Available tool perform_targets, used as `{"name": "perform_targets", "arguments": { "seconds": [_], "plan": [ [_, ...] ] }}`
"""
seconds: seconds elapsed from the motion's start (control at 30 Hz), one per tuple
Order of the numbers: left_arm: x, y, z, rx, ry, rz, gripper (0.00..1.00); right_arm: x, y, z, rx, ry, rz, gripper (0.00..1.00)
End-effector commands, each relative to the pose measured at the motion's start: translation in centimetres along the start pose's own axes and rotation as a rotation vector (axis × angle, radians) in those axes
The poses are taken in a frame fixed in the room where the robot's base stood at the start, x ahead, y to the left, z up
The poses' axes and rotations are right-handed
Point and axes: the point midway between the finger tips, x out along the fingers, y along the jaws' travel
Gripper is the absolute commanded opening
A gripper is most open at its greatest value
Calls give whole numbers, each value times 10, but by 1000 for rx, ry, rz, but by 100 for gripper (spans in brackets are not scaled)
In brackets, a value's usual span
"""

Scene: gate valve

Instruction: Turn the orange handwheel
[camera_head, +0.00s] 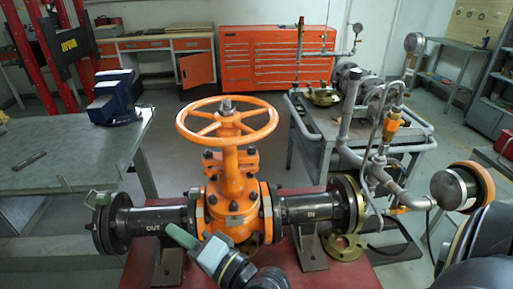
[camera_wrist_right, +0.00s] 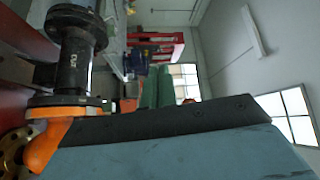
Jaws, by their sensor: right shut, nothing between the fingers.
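The orange handwheel (camera_head: 227,120) has several spokes and sits level on top of the orange gate valve (camera_head: 232,185). My right gripper (camera_head: 176,233) comes in from the bottom, below and in front of the handwheel, near the pipe marked OUT (camera_head: 150,221). Its green fingers are shut together with nothing between them, and it is apart from the wheel. In the right wrist view the shut fingers (camera_wrist_right: 158,88) point away. Part of the orange valve (camera_wrist_right: 52,140) shows at the left there, but the handwheel cannot be made out. My left gripper is not in view.
The valve stands on a red base (camera_head: 200,275). A grey workbench (camera_head: 70,155) with a blue vise (camera_head: 115,98) is at left. A pipe with a pressure gauge (camera_head: 455,187) rises at right. A grey cart (camera_head: 320,135) and orange drawers (camera_head: 270,60) stand behind. Space above the wheel looks open.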

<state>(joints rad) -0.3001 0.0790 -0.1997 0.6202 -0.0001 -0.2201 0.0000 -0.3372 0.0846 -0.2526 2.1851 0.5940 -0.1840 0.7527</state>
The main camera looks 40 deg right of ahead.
Motion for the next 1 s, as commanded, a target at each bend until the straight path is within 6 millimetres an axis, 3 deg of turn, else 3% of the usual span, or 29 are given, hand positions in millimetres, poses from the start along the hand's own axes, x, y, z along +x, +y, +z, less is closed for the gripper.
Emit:
{"name": "perform_targets", "arguments": {
  "seconds": [0.1, 0.23, 0.5, 0.73, 1.0],
  "plan": [
    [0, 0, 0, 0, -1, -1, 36, 10, -26, -29, 273, 161, -201, 0],
    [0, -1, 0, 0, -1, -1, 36, 7, -40, -66, 570, 336, -422, 0],
    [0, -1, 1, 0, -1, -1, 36, -26, -26, -128, 1050, 666, -837, 0],
    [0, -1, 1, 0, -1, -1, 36, -48, -8, -144, 1204, 810, -1020, 0],
    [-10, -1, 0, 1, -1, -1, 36, -42, -13, -172, 1215, 826, -1046, 0]
  ]
}}
